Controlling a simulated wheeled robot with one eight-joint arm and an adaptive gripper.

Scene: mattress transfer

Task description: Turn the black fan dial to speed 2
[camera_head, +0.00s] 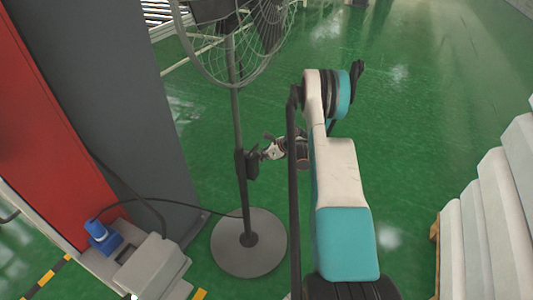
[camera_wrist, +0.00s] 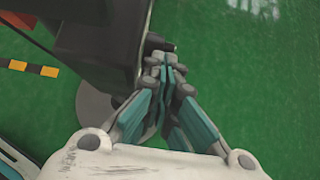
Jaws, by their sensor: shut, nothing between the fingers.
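The fan (camera_head: 237,120) stands on a round grey base, with its wire cage at the top of the head view. A dark control box (camera_head: 251,165) sits on its pole. My gripper (camera_head: 267,152) is at the right side of this box, its fingers pointing at it. In the wrist view my gripper (camera_wrist: 163,66) is shut, fingers together and empty. Its tips are at a small dark knob-like part (camera_wrist: 158,44) on the edge of the dark box (camera_wrist: 108,38). I cannot tell whether they touch it. The dial's markings and setting are not visible.
A grey and red cabinet (camera_head: 120,100) stands at the left. A blue plug (camera_head: 102,232) and a cable lie near the fan's base (camera_head: 225,258). Pale stacked mattresses (camera_head: 490,220) on a pallet are at the right. Green floor (camera_head: 430,110) is clear behind my arm.

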